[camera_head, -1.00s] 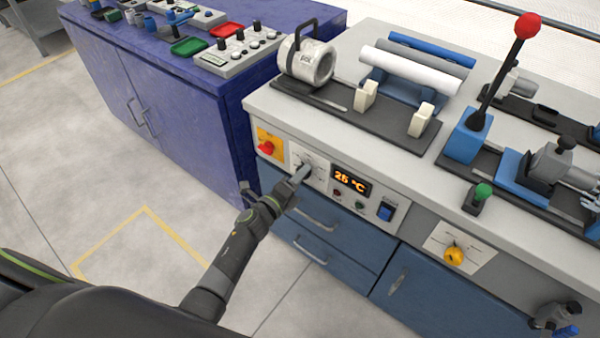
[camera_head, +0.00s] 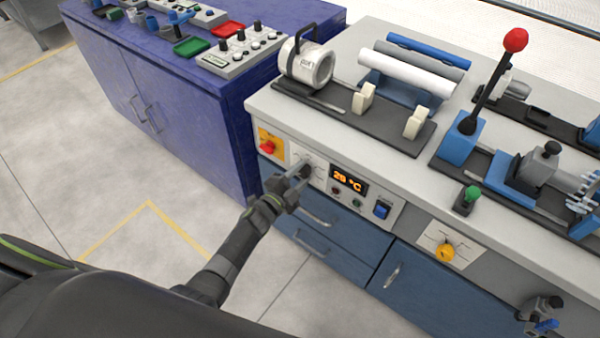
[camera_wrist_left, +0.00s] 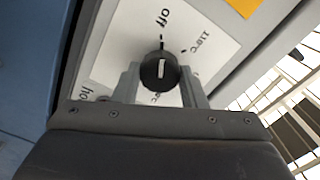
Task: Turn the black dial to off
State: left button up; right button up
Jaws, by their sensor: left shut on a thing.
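The black dial (camera_wrist_left: 160,70) sits on a white plate with printed labels in the left wrist view. The "off" label lies above the dial, "110°C" to its upper right, and another label below it. A pale line on the dial's face runs roughly up and down; I cannot tell which end is its pointer. My left gripper (camera_wrist_left: 160,86) is shut on the dial, one finger on each side. In the head view, my left gripper (camera_head: 298,178) covers much of the dial on the panel. My right gripper is not in view.
A red knob on a yellow plate (camera_head: 267,147) is left of the dial. A display (camera_head: 348,181) reading about 20 °C is at its right, above small buttons and near a blue switch (camera_head: 382,209). Drawer handles (camera_head: 318,216) are below. A yellow knob (camera_head: 445,252) is farther right.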

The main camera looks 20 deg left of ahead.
pick_arm(q)
jog(key=shift+n, duration=0.4)
jog(key=o, duration=1)
jog(key=p+v, duration=0.1)
jog(key=v, duration=1.6)
jog(key=shift+s+a, duration=0.1)
jog(key=shift+s, duration=0.1)
